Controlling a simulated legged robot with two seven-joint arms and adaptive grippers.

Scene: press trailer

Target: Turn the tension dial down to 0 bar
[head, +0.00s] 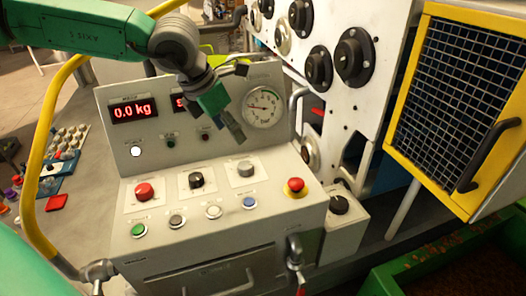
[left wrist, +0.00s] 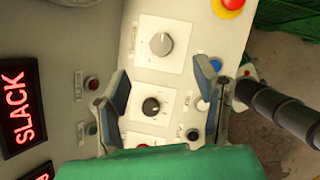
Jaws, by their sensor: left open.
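Two dials sit on white plates on the grey control panel (head: 160,195): a black knob (head: 196,180) and a grey knob (head: 246,169). Their labels are too small to read, so I cannot tell which is the tension dial. A round white gauge (head: 263,107) stands on the upright panel; its needle reading is not clear. My left gripper (head: 228,108) is open and empty above the panel, in front of the gauge's left side. In the left wrist view the black knob (left wrist: 151,106) lies between the spread fingers (left wrist: 163,85), and the grey knob (left wrist: 161,44) lies beyond them.
A red display (head: 133,111) reads 0.0 kg; another (left wrist: 17,105) reads SLACK. A yellow-framed mesh guard (head: 408,115) stands right. A yellow rail (head: 43,130) curves at left.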

